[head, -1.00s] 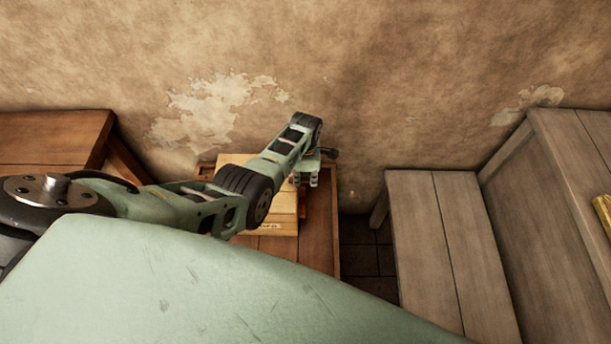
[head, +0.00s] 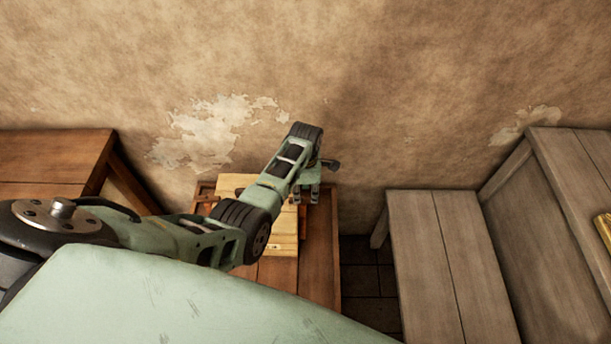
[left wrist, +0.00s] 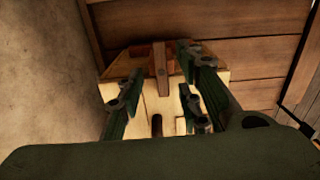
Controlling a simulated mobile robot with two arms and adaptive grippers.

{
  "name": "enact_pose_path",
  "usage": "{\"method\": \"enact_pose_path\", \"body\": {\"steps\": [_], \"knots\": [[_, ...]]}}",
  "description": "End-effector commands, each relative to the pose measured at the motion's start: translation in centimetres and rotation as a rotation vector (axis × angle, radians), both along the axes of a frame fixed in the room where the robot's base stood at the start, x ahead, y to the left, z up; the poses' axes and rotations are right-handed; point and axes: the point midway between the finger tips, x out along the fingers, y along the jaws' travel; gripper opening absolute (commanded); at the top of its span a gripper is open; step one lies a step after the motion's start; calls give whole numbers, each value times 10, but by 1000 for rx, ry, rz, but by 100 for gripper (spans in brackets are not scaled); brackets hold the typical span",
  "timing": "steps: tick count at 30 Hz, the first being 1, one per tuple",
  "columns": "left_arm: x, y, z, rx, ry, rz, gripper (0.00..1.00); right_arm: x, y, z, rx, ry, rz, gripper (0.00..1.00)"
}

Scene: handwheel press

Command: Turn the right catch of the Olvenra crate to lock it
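The Olvenra crate (head: 236,184) is a pale wooden box on a small brown table, partly hidden behind my left arm in the head view. In the left wrist view, the crate's pale wood (left wrist: 145,104) lies below my left gripper. My left gripper (head: 307,195) is over the crate's right side. Its fingers, also in the left wrist view (left wrist: 161,63), are apart on either side of the catch; contact cannot be told. My right gripper is out of view.
The brown table (head: 322,260) has bare boards right of the crate. A plastered wall (head: 400,90) rises close behind. A grey bench (head: 435,250) stands to the right across a gap of dark floor, and another brown table (head: 45,155) to the left.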

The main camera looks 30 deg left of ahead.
Motion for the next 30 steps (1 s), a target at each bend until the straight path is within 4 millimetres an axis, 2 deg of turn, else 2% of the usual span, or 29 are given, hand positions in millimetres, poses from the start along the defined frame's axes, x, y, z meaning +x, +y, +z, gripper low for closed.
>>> {"method": "enact_pose_path", "body": {"steps": [9, 15, 30], "knots": [[0, 0, 53, 0, -2, 1, 33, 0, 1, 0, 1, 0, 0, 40], [0, 0, 75, 1, 0, 1, 33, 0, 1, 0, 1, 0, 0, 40], [0, 1, 80, 0, 1, 1, 33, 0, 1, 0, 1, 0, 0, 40]]}}
